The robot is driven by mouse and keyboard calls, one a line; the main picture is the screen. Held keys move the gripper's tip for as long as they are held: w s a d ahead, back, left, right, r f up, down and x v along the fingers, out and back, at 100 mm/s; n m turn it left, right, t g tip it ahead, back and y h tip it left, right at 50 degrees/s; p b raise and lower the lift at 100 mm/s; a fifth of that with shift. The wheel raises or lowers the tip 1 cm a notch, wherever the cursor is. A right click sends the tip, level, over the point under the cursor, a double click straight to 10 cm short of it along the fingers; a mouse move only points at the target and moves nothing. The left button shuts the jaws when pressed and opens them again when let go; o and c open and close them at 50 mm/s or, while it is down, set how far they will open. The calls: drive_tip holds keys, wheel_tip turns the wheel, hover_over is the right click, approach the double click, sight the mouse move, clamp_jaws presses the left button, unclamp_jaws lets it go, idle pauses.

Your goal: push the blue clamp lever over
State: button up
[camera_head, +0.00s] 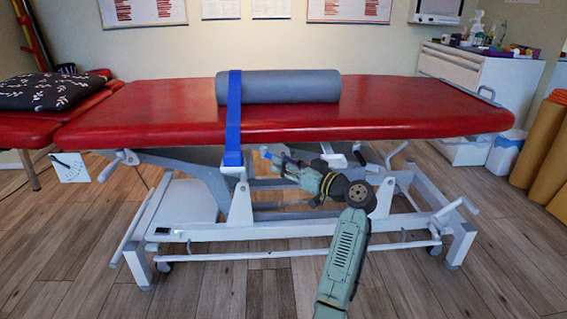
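A small blue piece (265,153), which looks like the clamp lever, shows under the front edge of the red treatment table (400,122), just right of the white clamp (232,171) at the end of a blue strap (234,110). My arm reaches in from the lower right. My gripper (277,165) points left at the lever, with its fingertips close to it. I cannot tell whether they touch. The fingers are small and dark at this distance, so whether they are open or shut is unclear.
A grey bolster (290,86) lies on the table under the strap. The table's white frame (240,205), with handles and crossbars, surrounds my gripper. A white cabinet (480,85) and orange rolled mats (548,150) stand at the right. The wooden floor in front is free.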

drive_tip(key=v, duration=1.1)
drive_tip(key=shift+a, duration=0.1)
